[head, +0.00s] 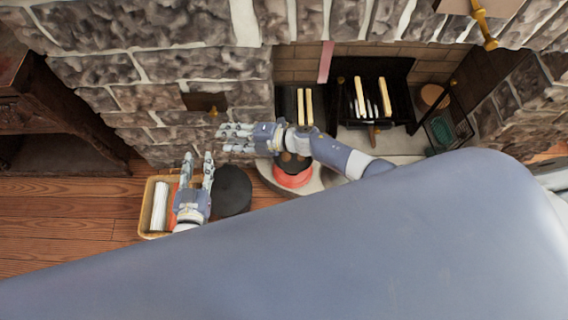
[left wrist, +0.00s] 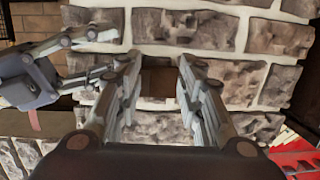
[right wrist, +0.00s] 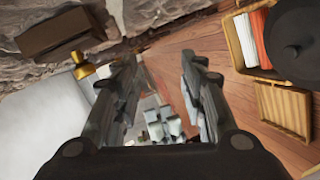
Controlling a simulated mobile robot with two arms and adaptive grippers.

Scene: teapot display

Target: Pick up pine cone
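I cannot make out a pine cone for certain in any view. My left gripper (head: 198,157) is open and empty, pointing at the stone wall above a wicker basket. My right gripper (head: 222,138) is open and empty, a little above and right of the left one, pointing left along the wall. Its fingers are spread in the right wrist view (right wrist: 160,62). A small dark brown shape (head: 290,162) shows above a red round object (head: 294,181) beneath my right forearm; I cannot tell what it is.
The wicker basket (head: 143,222) holds white and orange items. A black round object (head: 233,190) stands beside it. The stone wall (head: 150,65) is close ahead. The fireplace (head: 400,75) opens at right. Wooden floor (head: 60,215) is clear at left.

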